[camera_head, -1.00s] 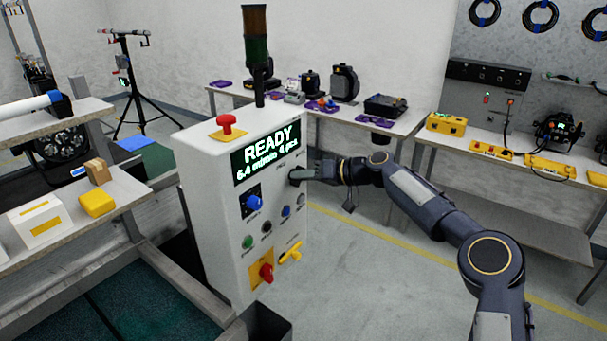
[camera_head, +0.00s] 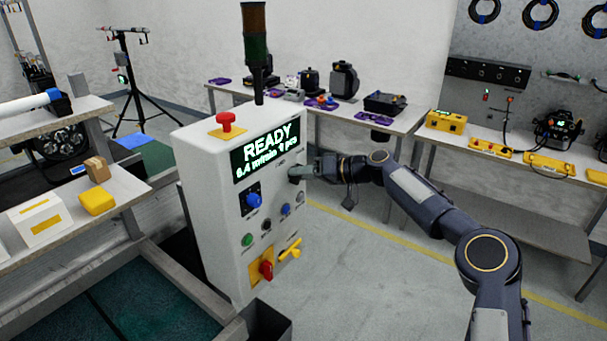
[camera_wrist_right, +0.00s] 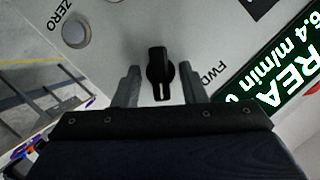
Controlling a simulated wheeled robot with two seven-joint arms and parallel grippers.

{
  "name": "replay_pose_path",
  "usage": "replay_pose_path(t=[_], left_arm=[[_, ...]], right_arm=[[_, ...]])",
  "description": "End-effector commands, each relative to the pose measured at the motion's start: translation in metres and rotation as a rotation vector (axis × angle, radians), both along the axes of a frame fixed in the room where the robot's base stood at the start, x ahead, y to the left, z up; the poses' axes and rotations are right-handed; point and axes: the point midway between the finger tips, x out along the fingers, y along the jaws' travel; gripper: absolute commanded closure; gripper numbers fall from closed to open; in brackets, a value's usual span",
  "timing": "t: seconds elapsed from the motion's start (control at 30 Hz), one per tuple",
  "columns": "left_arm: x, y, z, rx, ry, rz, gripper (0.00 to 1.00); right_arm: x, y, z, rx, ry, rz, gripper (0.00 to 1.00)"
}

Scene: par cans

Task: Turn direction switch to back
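The direction switch is a black knob (camera_wrist_right: 160,72) on the white control panel, in the middle of the right wrist view. A "FWD" label is printed to its lower right. My right gripper (camera_wrist_right: 160,86) is open, with one finger on each side of the knob and a visible gap to it on both sides. In the head view my right gripper (camera_head: 302,172) is at the panel's right part, beside the screen, and largely hides the switch. The control panel (camera_head: 215,215) stands upright with a "READY" screen (camera_head: 265,153). My left gripper is not in view.
The panel also carries a red mushroom button (camera_head: 226,121), a blue knob (camera_head: 253,201), a red switch (camera_head: 266,269), a yellow handle (camera_head: 291,248) and several small buttons. A shelf with boxes (camera_head: 40,222) stands left. Open floor lies right of the panel.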

Motion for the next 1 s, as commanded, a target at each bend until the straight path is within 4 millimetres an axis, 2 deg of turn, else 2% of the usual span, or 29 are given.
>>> replay_pose_path(t=[0.23,0.5,0.67,1.0], left_arm=[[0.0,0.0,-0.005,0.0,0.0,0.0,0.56],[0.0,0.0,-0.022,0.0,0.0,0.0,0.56],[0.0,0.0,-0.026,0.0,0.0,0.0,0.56],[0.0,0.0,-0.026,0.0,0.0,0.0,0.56]], right_arm=[[-0.002,-0.008,0.001,-0.001,-0.002,-0.002,0.62],[-0.018,-0.049,0.012,-0.001,-0.002,-0.003,0.62],[-0.024,-0.065,0.019,0.0,-0.001,-0.001,0.62],[-0.027,-0.07,0.023,0.0,0.0,0.0,0.62]])
